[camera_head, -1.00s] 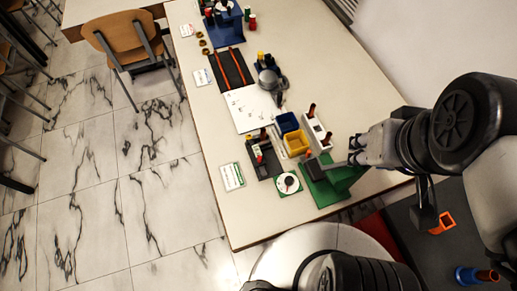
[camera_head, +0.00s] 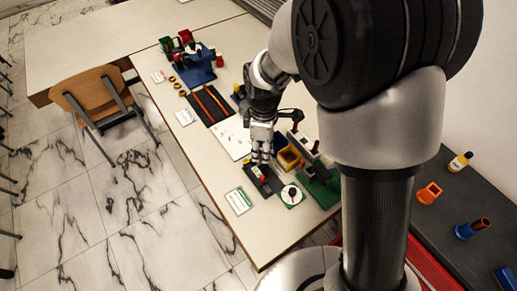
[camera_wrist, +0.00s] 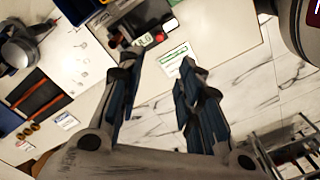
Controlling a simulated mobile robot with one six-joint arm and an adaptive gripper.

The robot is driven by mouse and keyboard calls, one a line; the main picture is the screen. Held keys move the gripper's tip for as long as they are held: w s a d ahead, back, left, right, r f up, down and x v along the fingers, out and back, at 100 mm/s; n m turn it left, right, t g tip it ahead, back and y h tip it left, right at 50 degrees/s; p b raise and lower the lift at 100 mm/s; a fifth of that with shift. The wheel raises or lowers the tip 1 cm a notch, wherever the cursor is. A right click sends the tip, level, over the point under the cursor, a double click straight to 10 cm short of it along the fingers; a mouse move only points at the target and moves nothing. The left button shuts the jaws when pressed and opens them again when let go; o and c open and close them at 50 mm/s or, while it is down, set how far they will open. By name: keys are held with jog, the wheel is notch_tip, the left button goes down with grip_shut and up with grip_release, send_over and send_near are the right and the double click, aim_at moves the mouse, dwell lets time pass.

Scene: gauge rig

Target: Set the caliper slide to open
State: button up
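A low black fixture (camera_head: 267,186) with small red and pale parts lies near the table's front edge, between a white-green card (camera_head: 239,201) and the yellow bin. It seems to be the caliper, but its slide and position are too small to make out. My gripper (camera_head: 262,157) is directly over the fixture's far end and partly covers it in the head view. In the wrist view my gripper (camera_wrist: 158,62) has its two dark fingers apart with nothing between them. Dark fixture parts (camera_wrist: 128,30) and the card (camera_wrist: 175,57) show beyond the fingertips; contact is not visible.
A round dial on a green plate (camera_head: 291,195) stands right of the fixture. A yellow bin (camera_head: 289,158) and a green block (camera_head: 324,190) are close by. A black mat with orange strips (camera_head: 209,104) lies farther back. The table's front edge is clear.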

aim_at(262, 176)
notch_tip(262, 176, down, 17)
jog(key=b, duration=0.5)
jog(key=shift+f, duration=0.2)
jog(key=shift+c, duration=0.6)
grip_shut()
